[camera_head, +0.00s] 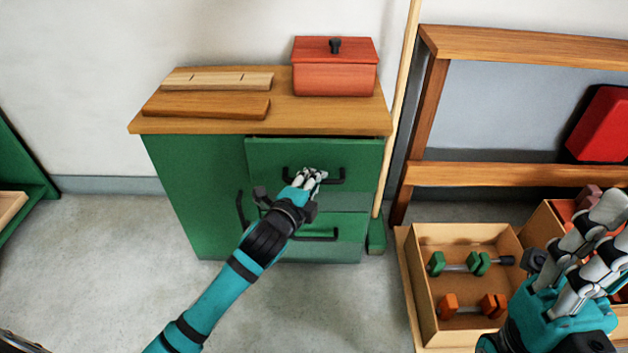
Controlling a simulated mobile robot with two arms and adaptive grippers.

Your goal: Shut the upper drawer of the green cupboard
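The green cupboard (195,190) with a wooden top stands against the wall. Its upper drawer (265,155) has a black bar handle (338,177). The drawer front stands slightly forward, with a thin dark gap under the top. My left gripper (314,177) is in front of this handle and covers its middle. I cannot tell whether it touches the handle or whether its fingers are closed. A lower drawer with its own black handle (318,236) is below, partly hidden by my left arm. My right gripper (610,238) is open, at the right edge over the crates.
A red box with a lid (335,78) and wooden boards (207,107) lie on the cupboard top. A pole (397,120) leans at its right side. A wooden crate (420,285) with clamps stands at lower right.

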